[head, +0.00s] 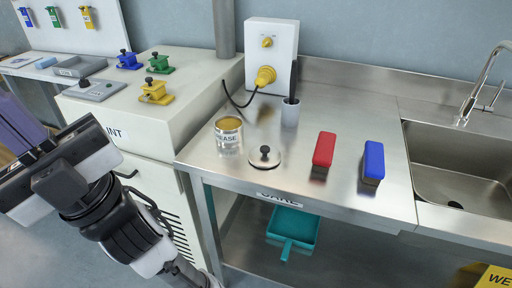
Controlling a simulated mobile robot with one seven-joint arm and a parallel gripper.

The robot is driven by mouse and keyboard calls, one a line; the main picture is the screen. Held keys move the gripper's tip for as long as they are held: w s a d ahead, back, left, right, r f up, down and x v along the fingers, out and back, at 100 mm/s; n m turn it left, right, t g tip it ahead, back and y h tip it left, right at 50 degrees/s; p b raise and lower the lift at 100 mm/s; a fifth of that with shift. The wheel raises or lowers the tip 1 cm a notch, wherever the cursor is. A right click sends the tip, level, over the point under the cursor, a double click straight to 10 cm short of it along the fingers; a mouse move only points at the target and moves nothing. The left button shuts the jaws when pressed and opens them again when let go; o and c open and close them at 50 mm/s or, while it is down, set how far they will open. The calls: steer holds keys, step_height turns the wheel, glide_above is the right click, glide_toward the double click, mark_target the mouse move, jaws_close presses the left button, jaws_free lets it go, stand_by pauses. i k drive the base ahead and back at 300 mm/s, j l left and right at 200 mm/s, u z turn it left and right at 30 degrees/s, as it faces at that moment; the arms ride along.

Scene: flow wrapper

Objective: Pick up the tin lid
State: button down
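The tin lid (265,157) is a flat round metal disc with a black knob on top. It lies on the steel counter (215,168) near its front edge, just right of the open grease tin (228,134). The tin stands upright with yellowish contents showing at its top. My gripper (62,168) is at the left of the head view, well left of the lid and apart from it, in front of the white cabinet. Its fingertips cannot be made out, so whether it is open or shut does not show.
A red-topped brush (323,150) and a blue-topped brush (373,162) stand right of the lid. Behind are a grey cup (290,112) and a white box with a yellow plug (265,76). A sink (460,165) is at right. A teal dustpan (292,228) is below the counter.

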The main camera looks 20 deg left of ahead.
mark_target(261, 156)
steer(key=l+u, duration=0.2)
steer(key=u, duration=0.15)
steer(key=l+u, duration=0.2)
steer(key=u, duration=0.2)
steer(key=k+l+u, duration=0.15)
steer(key=l, duration=0.2)
steer(key=l+u, duration=0.1)
steer(key=l, duration=0.2)
steer(key=k+l+u, duration=0.15)
steer(key=l, duration=0.2)
steer(key=k+l, duration=0.1)
steer(key=l, duration=0.2)
steer(key=k+l, duration=0.15)
steer(key=l, duration=0.2)
steer(key=k+l, duration=0.1)
steer(key=l, duration=0.2)
steer(key=i+l, duration=0.1)
steer(key=i, duration=0.35)
steer(key=i+l, duration=0.1)
steer(key=i, duration=0.4)
